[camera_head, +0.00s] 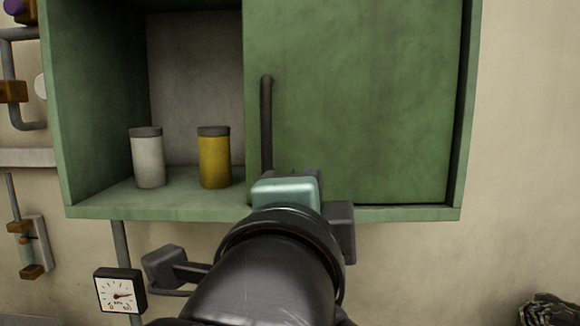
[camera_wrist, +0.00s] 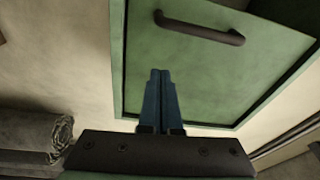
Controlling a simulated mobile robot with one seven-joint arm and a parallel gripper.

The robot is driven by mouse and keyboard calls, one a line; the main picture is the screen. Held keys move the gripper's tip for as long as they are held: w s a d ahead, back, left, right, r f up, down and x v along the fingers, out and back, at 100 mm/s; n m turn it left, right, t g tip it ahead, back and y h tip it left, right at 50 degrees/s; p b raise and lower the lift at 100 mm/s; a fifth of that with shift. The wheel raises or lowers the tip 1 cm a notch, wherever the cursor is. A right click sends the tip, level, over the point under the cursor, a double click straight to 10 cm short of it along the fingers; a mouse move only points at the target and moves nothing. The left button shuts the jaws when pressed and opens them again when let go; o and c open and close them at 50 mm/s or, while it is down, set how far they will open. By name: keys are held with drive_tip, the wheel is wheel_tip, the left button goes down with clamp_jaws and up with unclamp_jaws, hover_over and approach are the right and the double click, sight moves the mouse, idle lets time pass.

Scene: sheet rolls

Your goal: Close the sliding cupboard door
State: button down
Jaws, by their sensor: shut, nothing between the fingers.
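The green sliding door (camera_head: 350,90) covers the right part of the cupboard (camera_head: 160,213), whose left part stands open. A dark upright bar handle (camera_head: 266,120) is fixed near the door's left edge. My gripper (camera_head: 285,190) is in front of the door's lower part, by the handle's lower end; my arm hides its fingertips there. In the wrist view, the handle (camera_wrist: 198,28) crosses the upper part of the door (camera_wrist: 215,65). My gripper (camera_wrist: 160,73) is shut and empty, its fingertips apart from the handle, on the door-panel side. I cannot tell whether they touch the door.
A white canister (camera_head: 148,158) and a yellow canister (camera_head: 214,158) stand in the open left part. A gauge (camera_head: 119,291) and pipes are on the wall below and left. Rolled sheets (camera_head: 548,311) lie at the lower right. The wall right of the cupboard is bare.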

sight(298, 162)
drive_tip(key=w+p, duration=0.1)
drive_tip(key=w+a+p, duration=0.2)
drive_tip(key=w, duration=0.1)
drive_tip(key=shift+w, duration=0.1)
drive_tip(key=shift+a+f, duration=0.15)
drive_tip(key=shift+a, duration=0.4)
drive_tip(key=a+b, duration=0.3)
drive_tip(key=a, duration=1)
drive_tip(key=a+b, duration=0.2)
drive_tip(key=a, duration=1.1)
drive_tip(key=shift+s+a+b, duration=0.2)
drive_tip(key=shift+a+b, duration=0.05)
drive_tip(key=shift+b, duration=0.15)
